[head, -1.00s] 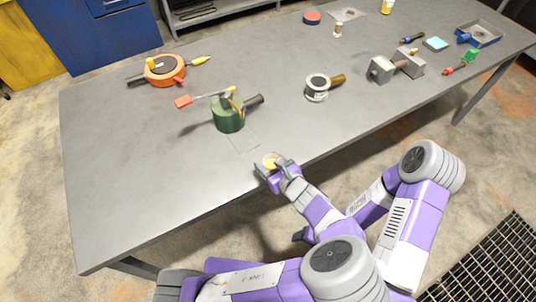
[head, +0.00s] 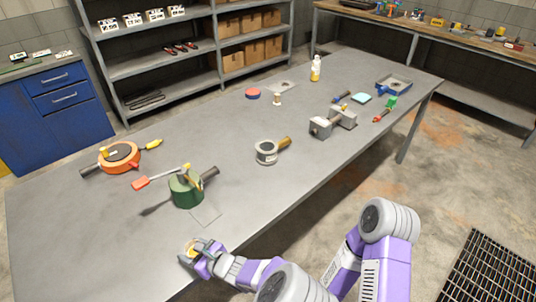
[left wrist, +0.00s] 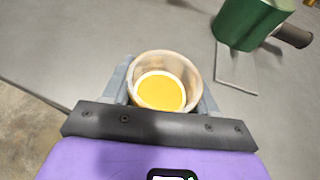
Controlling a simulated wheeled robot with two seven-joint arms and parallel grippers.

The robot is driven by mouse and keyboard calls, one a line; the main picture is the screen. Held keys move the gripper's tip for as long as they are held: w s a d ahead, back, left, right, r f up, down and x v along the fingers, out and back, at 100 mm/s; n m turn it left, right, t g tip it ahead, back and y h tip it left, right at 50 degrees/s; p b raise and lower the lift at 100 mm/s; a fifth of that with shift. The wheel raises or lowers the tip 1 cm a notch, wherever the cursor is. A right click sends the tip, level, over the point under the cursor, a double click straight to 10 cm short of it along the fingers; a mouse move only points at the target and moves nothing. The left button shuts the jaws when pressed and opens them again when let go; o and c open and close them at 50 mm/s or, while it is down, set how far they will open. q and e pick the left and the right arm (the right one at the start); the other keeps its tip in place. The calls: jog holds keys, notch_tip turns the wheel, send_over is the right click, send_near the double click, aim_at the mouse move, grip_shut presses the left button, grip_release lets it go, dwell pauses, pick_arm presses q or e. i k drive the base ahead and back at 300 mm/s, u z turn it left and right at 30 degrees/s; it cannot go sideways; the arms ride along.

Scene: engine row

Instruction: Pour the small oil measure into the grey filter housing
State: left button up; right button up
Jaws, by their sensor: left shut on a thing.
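The small oil measure (head: 190,246) is a little pale cup with yellow oil in it. My left gripper (head: 193,250) is shut around it near the table's front edge; I cannot tell if it is clear of the table. In the left wrist view the cup (left wrist: 159,82) sits between the fingers (left wrist: 166,95), with its open top and oil showing. The grey filter housing (head: 265,152) is a short grey cylinder with a brown stub, standing farther back and right, apart from the gripper. My right gripper is out of view; only part of that arm shows.
An orange housing (head: 120,157) is far left. Grey blocks (head: 332,122) stand right of the grey housing. Bare table lies between green and grey housings.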

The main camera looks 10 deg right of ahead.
aim_at(267, 155)
jog(key=k, duration=0.3)
jog(key=z, duration=1.6)
jog(key=i, duration=1.4)
jog(key=u, duration=2.15)
jog(key=i, duration=0.5)
jog(key=u, duration=0.05)
